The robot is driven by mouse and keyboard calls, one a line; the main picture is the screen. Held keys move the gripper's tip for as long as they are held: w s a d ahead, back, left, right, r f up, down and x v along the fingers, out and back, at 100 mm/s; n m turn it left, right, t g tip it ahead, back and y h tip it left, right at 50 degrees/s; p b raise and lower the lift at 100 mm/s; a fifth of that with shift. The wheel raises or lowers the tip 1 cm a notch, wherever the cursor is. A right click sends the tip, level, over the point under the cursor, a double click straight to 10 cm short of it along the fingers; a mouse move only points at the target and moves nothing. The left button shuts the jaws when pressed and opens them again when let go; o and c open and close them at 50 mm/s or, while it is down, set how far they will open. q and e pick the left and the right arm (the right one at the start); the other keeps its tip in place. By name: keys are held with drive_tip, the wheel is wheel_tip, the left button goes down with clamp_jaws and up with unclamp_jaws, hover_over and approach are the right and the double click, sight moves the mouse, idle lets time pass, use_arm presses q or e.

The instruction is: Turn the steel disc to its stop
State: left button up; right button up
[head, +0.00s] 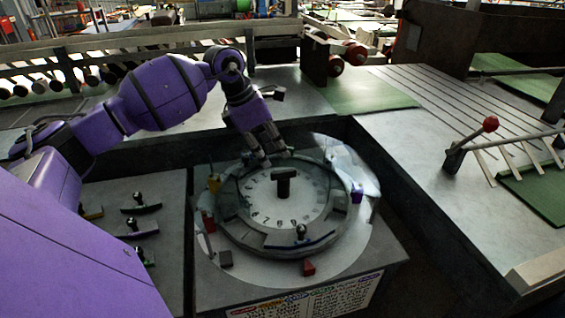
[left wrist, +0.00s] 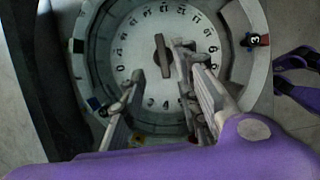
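The steel disc (head: 262,205) is a pale round dial with dark numbers, set in a grey ring on a bench. A dark T-shaped knob (head: 283,182) stands at its middle; the disc (left wrist: 148,30) and knob (left wrist: 162,56) also show in the left wrist view. My left gripper (head: 275,158) comes down over the far side of the disc.
Coloured tabs sit round the ring, among them a red one (head: 309,268) and a yellow one (head: 214,184). Several dark-handled parts (head: 140,207) lie left of the disc. A red-knobbed lever (head: 490,124) stands on the right table. A label plate (head: 310,297) is in front.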

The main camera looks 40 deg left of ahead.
sight(283, 171)
use_arm(q)
drive_tip(key=x, duration=0.4)
drive_tip(key=shift+s+d, duration=0.2)
drive_tip(key=shift+d, duration=0.1)
drive_tip(key=shift+x, duration=1.05)
drive_tip(key=shift+w+f+p, duration=0.2)
drive_tip(key=shift+f+p, duration=0.1)
drive_tip(key=shift+f, duration=0.1)
use_arm(e)
drive_tip(key=shift+s+d+f, duration=0.1)
drive_tip(key=shift+s+d, duration=0.15)
drive_tip(key=shift+s, duration=0.45)
use_arm(q)
drive_tip(key=shift+c, duration=0.5)
clamp_jaws()
use_arm(e)
drive_tip(key=shift+a, duration=0.1)
